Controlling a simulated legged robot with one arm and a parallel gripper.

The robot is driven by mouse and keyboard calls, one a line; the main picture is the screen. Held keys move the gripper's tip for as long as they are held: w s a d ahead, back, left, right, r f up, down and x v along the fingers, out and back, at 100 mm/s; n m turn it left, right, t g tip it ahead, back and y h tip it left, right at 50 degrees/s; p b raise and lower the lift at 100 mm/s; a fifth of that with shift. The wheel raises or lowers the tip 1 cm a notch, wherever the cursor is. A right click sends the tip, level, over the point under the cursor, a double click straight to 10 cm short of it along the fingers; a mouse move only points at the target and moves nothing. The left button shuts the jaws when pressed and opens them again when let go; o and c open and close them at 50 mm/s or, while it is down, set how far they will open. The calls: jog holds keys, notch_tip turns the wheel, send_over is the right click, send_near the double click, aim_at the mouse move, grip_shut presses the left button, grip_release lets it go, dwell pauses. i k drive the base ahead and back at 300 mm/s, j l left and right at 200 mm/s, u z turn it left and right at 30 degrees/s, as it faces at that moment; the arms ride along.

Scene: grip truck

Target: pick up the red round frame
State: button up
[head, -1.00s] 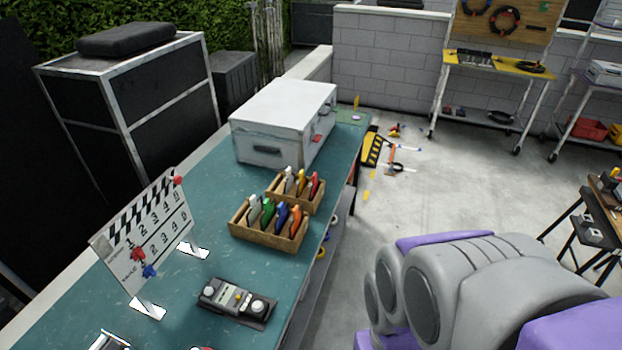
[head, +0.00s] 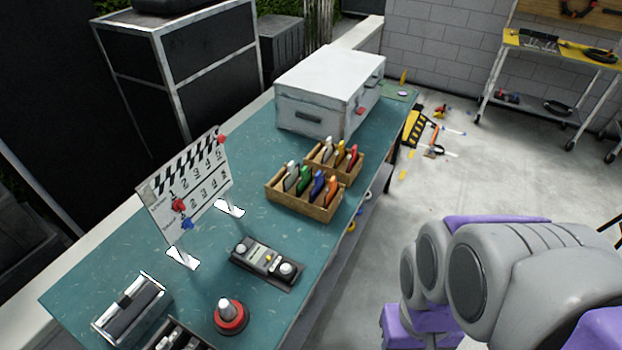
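A red round base with a grey-white cone in its middle (head: 230,316) stands on the teal bench (head: 325,245) at the lower middle-left of the head view. It is the only whole red round thing in view; I cannot tell whether it is the frame named. Part of a dark ring with some red (head: 576,8) shows on the wooden board at the top right, cut by the picture edge. My grey and purple arm parts fill the lower right, beside the bench. My gripper is not in view.
A clapper board (head: 187,190) stands at the bench's left. A controller box (head: 265,263), wooden trays of coloured tools (head: 304,203) and a white case (head: 330,92) are also on the bench. Clear concrete floor (head: 440,190) lies right of it; a yellow-topped rack (head: 560,47) stands beyond.

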aim_at(353, 161)
jog(key=i+l, duration=0.35)
jog(key=i, duration=0.15)
jog(key=i+l+z, duration=0.1)
jog(key=i+l, duration=0.6)
jog(key=i, duration=0.3)
jog(key=l+z, duration=0.05)
